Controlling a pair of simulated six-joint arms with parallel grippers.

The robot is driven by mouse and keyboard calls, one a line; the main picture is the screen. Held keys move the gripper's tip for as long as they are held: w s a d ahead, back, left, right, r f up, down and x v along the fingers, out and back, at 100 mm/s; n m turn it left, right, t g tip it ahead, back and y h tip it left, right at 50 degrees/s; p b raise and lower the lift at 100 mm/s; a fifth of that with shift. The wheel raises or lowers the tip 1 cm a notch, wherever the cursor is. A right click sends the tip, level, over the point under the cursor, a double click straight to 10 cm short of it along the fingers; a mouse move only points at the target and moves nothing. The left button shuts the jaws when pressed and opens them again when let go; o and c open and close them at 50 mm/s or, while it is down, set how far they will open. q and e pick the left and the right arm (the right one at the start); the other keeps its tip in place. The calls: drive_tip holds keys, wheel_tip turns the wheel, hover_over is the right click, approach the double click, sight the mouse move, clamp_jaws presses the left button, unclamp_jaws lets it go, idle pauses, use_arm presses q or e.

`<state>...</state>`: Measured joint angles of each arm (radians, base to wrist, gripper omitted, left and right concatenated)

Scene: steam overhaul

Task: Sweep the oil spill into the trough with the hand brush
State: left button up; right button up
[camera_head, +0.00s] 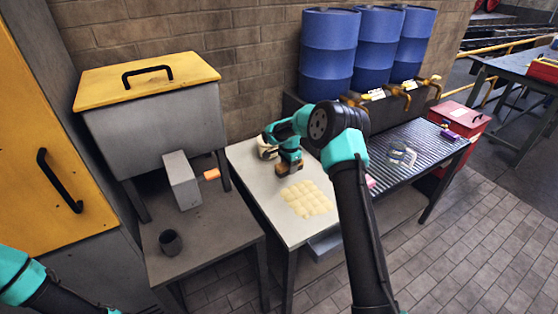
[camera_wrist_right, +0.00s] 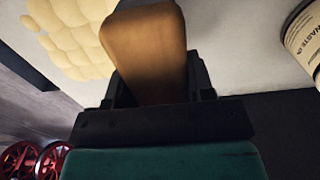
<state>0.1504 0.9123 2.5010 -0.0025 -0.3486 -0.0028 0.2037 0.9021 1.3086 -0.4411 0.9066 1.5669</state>
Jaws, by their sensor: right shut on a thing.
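My right gripper (camera_head: 289,164) is shut on the hand brush (camera_head: 284,171). In the right wrist view the brush's brown wooden body (camera_wrist_right: 150,45) sits between the jaws; its bristles are hidden. The brush is over the pale worktable, behind and slightly left of the oil spill (camera_head: 306,199). The spill is a pale yellow patch of several rounded blobs, also seen in the right wrist view (camera_wrist_right: 70,35). A grey trough (camera_head: 325,246) hangs at the table's front edge, mostly hidden by my right arm. Only part of my left arm shows at lower left.
A waste can (camera_head: 267,152) stands close behind the gripper; its label shows in the right wrist view (camera_wrist_right: 304,40). Right is a ribbed drain bench (camera_head: 415,143) with blue drums (camera_head: 330,50) and brass taps behind. Left is a grey table (camera_head: 215,235) with a dark cup (camera_head: 171,242).

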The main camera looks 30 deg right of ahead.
sight(292, 188)
drive_tip(key=shift+w+f, duration=0.15)
drive_tip(key=shift+f, duration=0.1)
drive_tip(key=shift+f, duration=2.85)
drive_tip(key=shift+f, duration=0.6)
drive_tip(key=shift+s+d+r, duration=0.1)
drive_tip(key=shift+s, duration=1.45)
